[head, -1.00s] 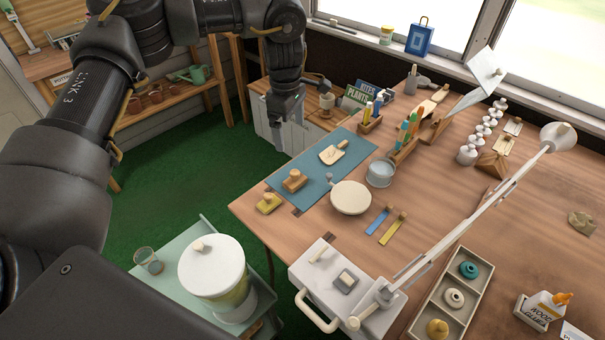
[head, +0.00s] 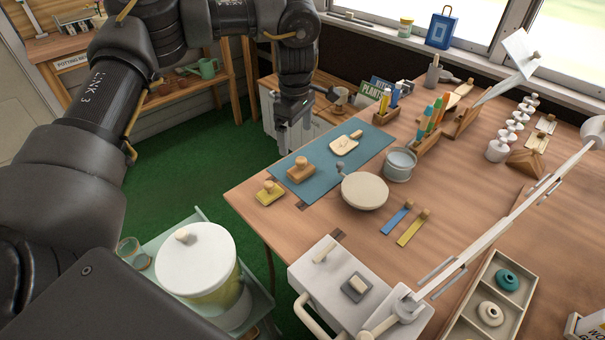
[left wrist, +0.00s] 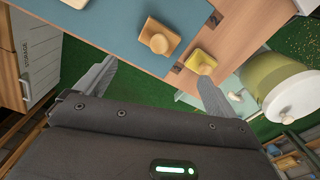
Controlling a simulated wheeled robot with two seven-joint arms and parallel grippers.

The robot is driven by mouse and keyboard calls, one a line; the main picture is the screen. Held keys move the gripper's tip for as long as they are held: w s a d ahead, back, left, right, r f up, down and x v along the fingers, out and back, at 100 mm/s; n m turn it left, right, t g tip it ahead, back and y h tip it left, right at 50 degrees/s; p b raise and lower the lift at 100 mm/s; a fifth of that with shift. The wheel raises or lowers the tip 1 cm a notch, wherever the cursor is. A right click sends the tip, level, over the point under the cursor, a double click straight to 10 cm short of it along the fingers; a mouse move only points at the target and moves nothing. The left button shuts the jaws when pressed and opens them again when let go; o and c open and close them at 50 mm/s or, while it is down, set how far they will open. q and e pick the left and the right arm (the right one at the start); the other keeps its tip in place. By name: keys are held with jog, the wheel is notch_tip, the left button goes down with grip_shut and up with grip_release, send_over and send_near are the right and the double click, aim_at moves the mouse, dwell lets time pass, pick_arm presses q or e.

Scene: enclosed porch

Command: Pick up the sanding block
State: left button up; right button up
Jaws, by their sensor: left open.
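A tan wooden block with a round knob, which looks like the sanding block (head: 300,170), lies near the front left end of a blue mat (head: 325,178) on the workbench. It also shows in the left wrist view (left wrist: 158,37), ahead of the fingers. A yellow block with a knob (head: 269,194) sits close to it at the bench's edge, and shows in the wrist view too (left wrist: 201,62). My left gripper (head: 293,128) is open and empty, beyond the mat's far left side and apart from both blocks. In the wrist view its fingers (left wrist: 154,86) are spread wide. My right gripper is out of sight.
A cream paddle-shaped piece (head: 345,145) lies on the mat. A round cream disc (head: 365,192) and a grey tin (head: 400,164) stand to its right. A lidded pot (head: 198,262) stands on a green stand below the bench. A lamp arm (head: 510,218) crosses the right side.

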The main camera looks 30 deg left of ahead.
aim_at(299, 159)
pick_arm(q)
notch_tip(299, 159, down, 6)
jog(key=shift+r+b, duration=0.25)
jog(key=shift+b, duration=0.1)
jog(key=shift+d+f, duration=0.15)
jog(key=shift+f, duration=0.25)
jog(key=f, duration=0.3)
jog(key=shift+w+d+f, duration=0.15)
jog(key=shift+d+f, duration=0.05)
jog(key=shift+f, duration=0.4)
jog(key=c, duration=1)
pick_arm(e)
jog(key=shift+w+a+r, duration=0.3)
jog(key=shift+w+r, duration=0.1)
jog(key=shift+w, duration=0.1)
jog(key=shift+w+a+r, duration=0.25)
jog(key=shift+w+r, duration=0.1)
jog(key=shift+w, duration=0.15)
pick_arm(q)
jog(key=shift+c, duration=0.2)
